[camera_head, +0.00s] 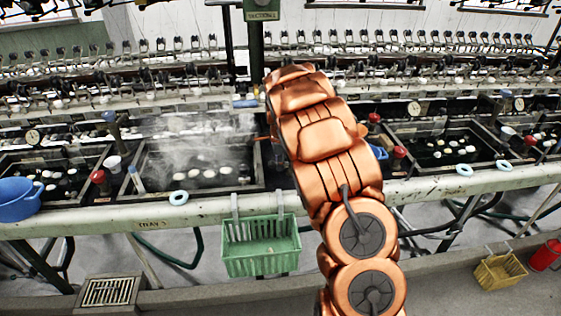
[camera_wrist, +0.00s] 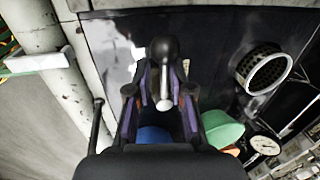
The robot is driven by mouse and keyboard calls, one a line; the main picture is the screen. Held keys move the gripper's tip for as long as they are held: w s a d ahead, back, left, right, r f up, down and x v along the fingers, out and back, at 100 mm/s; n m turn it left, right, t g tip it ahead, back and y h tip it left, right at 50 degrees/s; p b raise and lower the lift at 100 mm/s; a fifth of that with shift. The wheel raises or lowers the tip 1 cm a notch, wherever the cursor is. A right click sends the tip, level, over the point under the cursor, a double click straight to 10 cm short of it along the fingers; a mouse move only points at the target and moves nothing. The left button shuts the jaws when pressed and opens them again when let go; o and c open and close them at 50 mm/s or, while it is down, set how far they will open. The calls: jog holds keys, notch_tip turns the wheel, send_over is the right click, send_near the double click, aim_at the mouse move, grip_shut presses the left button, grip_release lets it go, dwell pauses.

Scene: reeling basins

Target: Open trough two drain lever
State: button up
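In the wrist view a lever with a dark round knob (camera_wrist: 163,49) and a pale rod end (camera_wrist: 164,103) lies between the fingers of my gripper (camera_wrist: 165,82). The fingers stand apart on either side of it, and gaps show beside the rod. I cannot tell whether a finger touches the knob. In the head view my copper arm reaches over the bench and hides my gripper and the lever. A steaming dark trough (camera_head: 160,178) lies left of my arm; another trough (camera_head: 425,150) lies right of it. I cannot read which is trough two.
A green basket (camera_head: 260,247) hangs on the bench front, left of my arm. A blue bowl (camera_head: 18,200) sits at the far left edge. In the wrist view a round strainer (camera_wrist: 264,70) and a gauge (camera_wrist: 265,145) are at the right, with a pale pipe (camera_wrist: 55,60) at the left.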

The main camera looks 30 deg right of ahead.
jog(key=shift+o, duration=0.4)
jog(key=shift+w+a, duration=0.25)
jog(key=shift+a, duration=0.05)
jog(key=shift+s+d+r, duration=0.1)
jog(key=shift+d, duration=0.1)
jog(key=shift+r, duration=0.4)
notch_tip(320, 180, up, 11)
jog(key=s+a, duration=0.1)
jog(key=s, duration=0.1)
jog(key=shift+s, duration=0.1)
